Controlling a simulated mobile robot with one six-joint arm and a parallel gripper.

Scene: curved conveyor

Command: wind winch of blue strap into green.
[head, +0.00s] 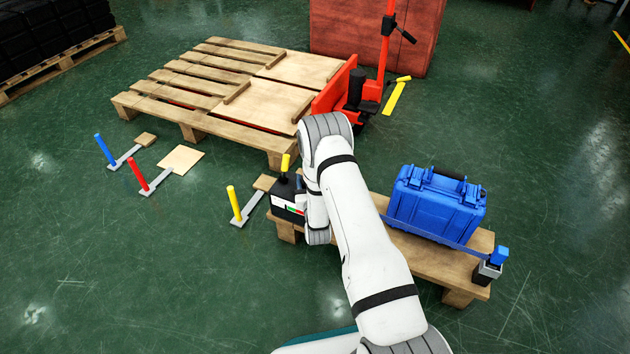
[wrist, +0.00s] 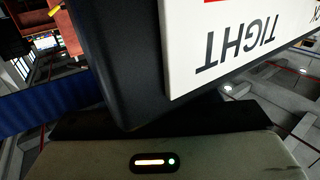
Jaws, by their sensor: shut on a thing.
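A dark winch box (head: 288,202) sits at the left end of a low wooden pallet, with a white label carrying red and green marks. A yellow-tipped handle (head: 285,162) stands up above it. A blue strap (head: 440,240) runs in front of a blue case (head: 436,203) to a blue-topped grey fitting (head: 490,266) at the right end. My gripper is at the winch, its fingers mostly hidden behind my arm; it is shut, seemingly on the handle. In the wrist view the label (wrist: 240,45) reads TIGHT, upside down, very close; the pointer is not visible.
The low pallet (head: 425,262) carries the case. Yellow (head: 234,204), red (head: 137,174) and blue (head: 105,149) posts on flat metal bars stand on the floor at left. A large pallet (head: 215,85) and a red pallet jack (head: 340,88) lie behind. The floor at front left is clear.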

